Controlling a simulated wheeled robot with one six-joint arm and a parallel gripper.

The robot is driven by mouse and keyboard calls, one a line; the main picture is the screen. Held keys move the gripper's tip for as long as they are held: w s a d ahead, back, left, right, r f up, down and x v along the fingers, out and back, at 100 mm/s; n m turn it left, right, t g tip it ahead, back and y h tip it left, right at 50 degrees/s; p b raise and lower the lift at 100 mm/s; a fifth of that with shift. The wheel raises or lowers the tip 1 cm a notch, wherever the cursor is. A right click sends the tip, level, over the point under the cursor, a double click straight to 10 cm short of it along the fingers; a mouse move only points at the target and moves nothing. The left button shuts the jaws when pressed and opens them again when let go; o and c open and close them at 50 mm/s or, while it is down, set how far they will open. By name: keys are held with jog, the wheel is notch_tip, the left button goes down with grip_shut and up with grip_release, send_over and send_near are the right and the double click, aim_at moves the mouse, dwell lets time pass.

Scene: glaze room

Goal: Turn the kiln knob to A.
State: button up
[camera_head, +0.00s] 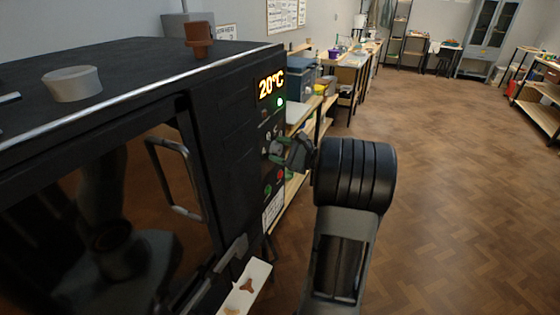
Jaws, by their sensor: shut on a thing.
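The black kiln (233,150) fills the left side, with its control strip along the right edge of its front. The kiln knob (277,148) sits midway down that strip and is partly hidden by my gripper. The letters A, B and C stand around its left and upper side, with A at the left. I cannot tell which letter the knob points to. My gripper (286,150) reaches in from the right and is shut on the knob. An orange display (271,85) above reads 20°C, with a green light (281,102) lit beneath it.
A door handle (178,178) sticks out left of the controls. Red and green buttons (274,184) and a white label (272,212) lie below the knob. The wooden floor (450,190) at right is clear.

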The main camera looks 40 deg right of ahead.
jog(key=shift+f+n+b, duration=0.15)
jog(key=shift+n+b, duration=0.45)
jog(key=shift+b, duration=0.2)
jog(key=o, duration=0.8)
jog(key=shift+c, duration=0.2)
jog(key=shift+s, duration=0.15)
jog(key=b+v, duration=0.1)
jog(key=v, duration=1.2)
jog(key=shift+s+b, duration=0.25)
jog(key=shift+b, duration=0.15)
jog(key=shift+d, duration=0.1)
